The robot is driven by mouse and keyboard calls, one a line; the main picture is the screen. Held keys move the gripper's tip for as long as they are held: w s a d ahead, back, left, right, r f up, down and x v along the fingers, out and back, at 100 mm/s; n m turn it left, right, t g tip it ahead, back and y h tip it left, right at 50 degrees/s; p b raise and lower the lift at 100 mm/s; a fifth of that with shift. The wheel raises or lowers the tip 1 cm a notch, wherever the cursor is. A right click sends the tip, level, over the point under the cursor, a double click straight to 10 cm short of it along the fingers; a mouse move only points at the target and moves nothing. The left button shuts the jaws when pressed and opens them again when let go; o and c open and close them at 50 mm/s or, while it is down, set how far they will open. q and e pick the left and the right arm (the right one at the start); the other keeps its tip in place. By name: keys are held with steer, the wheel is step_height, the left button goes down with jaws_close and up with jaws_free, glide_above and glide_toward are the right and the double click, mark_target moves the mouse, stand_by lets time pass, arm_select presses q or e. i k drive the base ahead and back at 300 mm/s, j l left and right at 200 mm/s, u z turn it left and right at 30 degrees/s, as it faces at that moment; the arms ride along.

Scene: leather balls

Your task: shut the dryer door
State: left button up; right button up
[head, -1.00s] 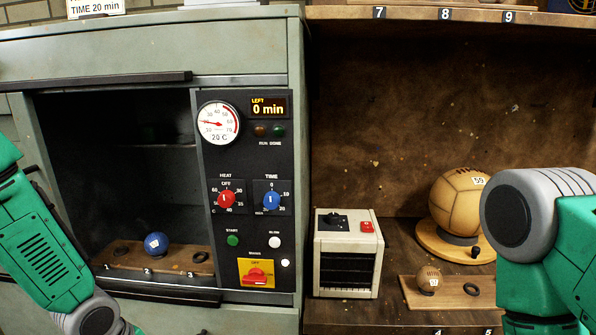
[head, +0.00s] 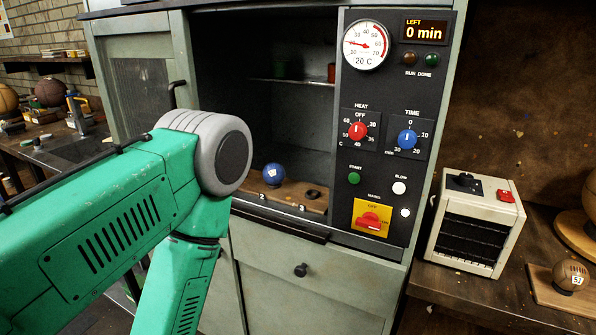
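The dryer (head: 325,265) is a grey-green cabinet with an open, dark chamber. A panel that looks like its door (head: 145,85), with a mesh window and a dark handle (head: 177,92), stands open at the left of the chamber. My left arm crosses the lower left of the view, in front of the panel's lower part. Its forearm runs down out of the picture, so the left gripper is not seen. My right gripper is not in view either. A blue ball (head: 273,174) sits on a wooden rack (head: 292,196) inside the chamber.
The control panel (head: 385,130) right of the chamber reads 0 min and 20 C. A white box device (head: 475,225) and a small numbered brown ball (head: 570,276) stand on the right bench.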

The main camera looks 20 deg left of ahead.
mark_target(176, 21)
steer(key=u, duration=1.6)
steer(key=i+j, duration=1.05)
steer(key=j, duration=0.15)
steer(key=l+z, duration=0.05)
